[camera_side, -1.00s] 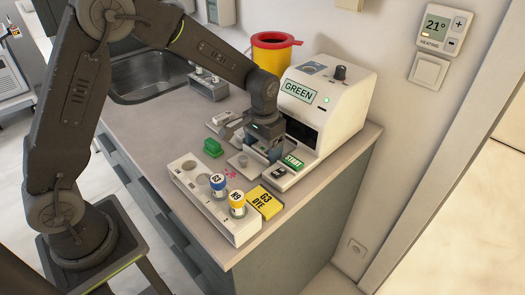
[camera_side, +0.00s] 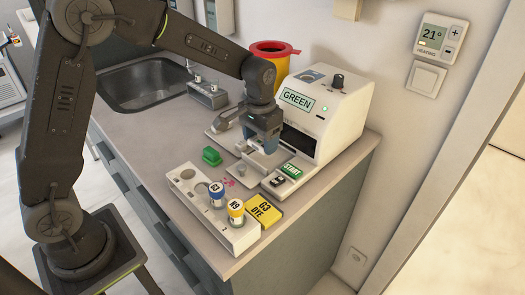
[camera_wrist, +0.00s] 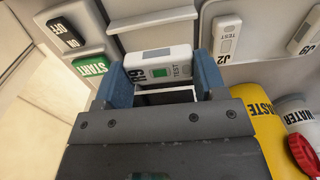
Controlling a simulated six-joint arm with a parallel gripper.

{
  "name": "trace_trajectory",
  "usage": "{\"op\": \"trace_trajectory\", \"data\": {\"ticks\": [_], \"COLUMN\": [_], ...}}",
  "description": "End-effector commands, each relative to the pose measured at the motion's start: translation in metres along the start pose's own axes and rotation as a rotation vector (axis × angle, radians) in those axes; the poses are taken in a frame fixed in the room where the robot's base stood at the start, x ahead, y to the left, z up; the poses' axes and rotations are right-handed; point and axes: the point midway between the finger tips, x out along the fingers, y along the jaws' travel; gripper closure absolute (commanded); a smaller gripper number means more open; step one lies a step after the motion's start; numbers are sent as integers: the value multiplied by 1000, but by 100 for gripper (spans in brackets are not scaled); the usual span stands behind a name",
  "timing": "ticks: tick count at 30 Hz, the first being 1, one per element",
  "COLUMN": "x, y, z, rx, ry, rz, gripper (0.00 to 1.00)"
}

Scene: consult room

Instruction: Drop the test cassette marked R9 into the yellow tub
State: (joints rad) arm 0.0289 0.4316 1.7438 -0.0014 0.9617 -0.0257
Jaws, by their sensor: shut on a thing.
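The white machine (camera_side: 335,135) shows GREEN and has a START button (camera_side: 289,170). Test cassettes marked J2 (camera_wrist: 226,42) and J9 (camera_wrist: 305,38) lie nearby. A vial rack (camera_side: 190,188), a green piece (camera_side: 211,156) and a yellow G3 DYE box (camera_side: 264,209) stand in front. A sink (camera_side: 145,80) is at the left.

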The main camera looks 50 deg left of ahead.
Motion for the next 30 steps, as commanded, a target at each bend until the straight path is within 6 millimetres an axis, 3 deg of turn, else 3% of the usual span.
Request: {"op": "trace_trajectory", "data": {"ticks": [6, 12, 18, 30], "x": [-30, -51, -61, -62], "y": [-51, -84, -100, -102], "z": [20, 35, 41, 43], "rx": [-10, -7, -4, -2], "ry": [0, -2, -4, -5], "rz": [-2, -2, -1, -1], "gripper": [61, 61, 61, 61]}}
